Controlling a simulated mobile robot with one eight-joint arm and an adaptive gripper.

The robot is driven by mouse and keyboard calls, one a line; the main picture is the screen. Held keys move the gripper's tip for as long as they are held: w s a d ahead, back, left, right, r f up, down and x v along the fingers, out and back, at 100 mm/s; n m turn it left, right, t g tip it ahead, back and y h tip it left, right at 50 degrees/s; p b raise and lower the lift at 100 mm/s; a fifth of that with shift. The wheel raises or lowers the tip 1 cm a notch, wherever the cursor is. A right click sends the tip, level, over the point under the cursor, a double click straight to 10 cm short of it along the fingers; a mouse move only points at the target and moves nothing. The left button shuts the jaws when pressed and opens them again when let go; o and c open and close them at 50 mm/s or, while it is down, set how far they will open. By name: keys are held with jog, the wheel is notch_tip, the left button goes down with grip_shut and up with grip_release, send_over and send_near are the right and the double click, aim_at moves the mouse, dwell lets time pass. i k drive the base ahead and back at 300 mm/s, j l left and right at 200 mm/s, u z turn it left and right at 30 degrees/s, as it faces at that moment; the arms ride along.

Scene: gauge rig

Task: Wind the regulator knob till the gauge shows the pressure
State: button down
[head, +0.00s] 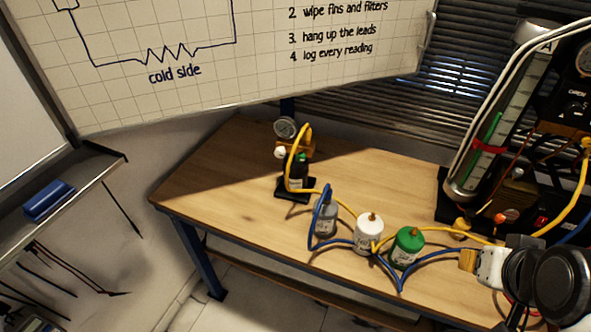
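A small round gauge (285,127) with a pale dial stands at the back left of the wooden bench. Its reading is too small to tell. Below it is a brass-coloured regulator body (299,149). A pale round knob (280,152) sticks out at its left side; I take it for the regulator knob. A yellow hose loops in front and hides part of the body. Dark rounded links of my arm show at the lower right, far from the gauge. I cannot make out my gripper's fingers in this view.
A grey bottle (326,217), a white bottle (368,236) and a green-topped bottle (407,248) stand in a row, with yellow and blue hoses around them. A tall rig with a clear column (497,130) fills the right. The bench's left end (200,185) is clear.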

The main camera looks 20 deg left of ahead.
aim_at(279, 153)
jog(key=j+z, duration=0.2)
jog(key=j, duration=0.3)
jog(key=k+j+z, duration=0.2)
jog(key=j, duration=0.3)
jog(key=j+z, duration=0.2)
jog(key=j, duration=0.3)
